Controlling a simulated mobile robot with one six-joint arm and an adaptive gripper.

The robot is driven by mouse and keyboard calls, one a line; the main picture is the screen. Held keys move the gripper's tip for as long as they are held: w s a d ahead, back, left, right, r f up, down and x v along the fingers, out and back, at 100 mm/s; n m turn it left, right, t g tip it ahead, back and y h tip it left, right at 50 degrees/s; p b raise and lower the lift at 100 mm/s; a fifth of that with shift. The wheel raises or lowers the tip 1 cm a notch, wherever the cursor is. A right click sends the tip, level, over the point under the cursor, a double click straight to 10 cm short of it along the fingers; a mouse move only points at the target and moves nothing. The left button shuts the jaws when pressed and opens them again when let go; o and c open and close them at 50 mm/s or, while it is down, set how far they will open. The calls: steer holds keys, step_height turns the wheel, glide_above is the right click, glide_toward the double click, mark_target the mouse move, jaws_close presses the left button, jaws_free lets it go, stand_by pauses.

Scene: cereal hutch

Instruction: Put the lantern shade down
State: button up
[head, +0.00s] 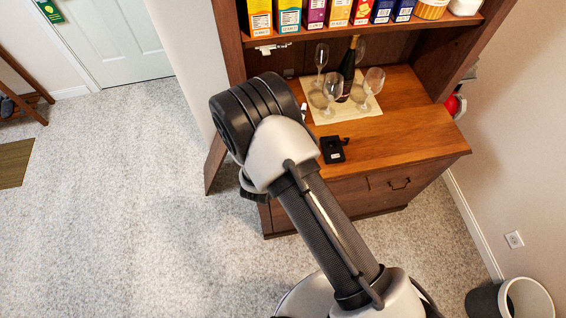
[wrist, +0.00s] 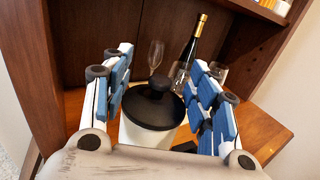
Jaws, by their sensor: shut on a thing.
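The lantern shade (wrist: 152,110) shows in the wrist view as a white cylinder with a black lid and a round black knob. My gripper (wrist: 160,62) is shut on it, with the blue finger pads on its left and right sides. The shade looks upright. Its lower end is hidden by my gripper's body, so I cannot tell whether it touches anything. In the head view my arm hides both the gripper and the shade. A small black object (head: 333,150) sits on the hutch counter (head: 395,130) near its front edge.
A pale mat (head: 345,113) on the counter holds a dark bottle (head: 347,73) and several wine glasses (head: 372,82). Cereal boxes (head: 290,17) line the shelf above. The counter's right front is clear. A bin (head: 525,300) stands on the floor at lower right.

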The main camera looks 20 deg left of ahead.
steer(key=shift+w+f+b, duration=0.15)
steer(key=shift+f+b, duration=1.9)
steer(key=shift+f, duration=7.55)
steer(key=shift+f, duration=0.2)
steer(key=o, duration=1.2)
steer(key=shift+c, duration=0.2)
steer(key=shift+r, duration=0.2)
steer(key=s+p, duration=0.1)
steer(key=s, duration=1.1)
steer(key=shift+d, duration=0.1)
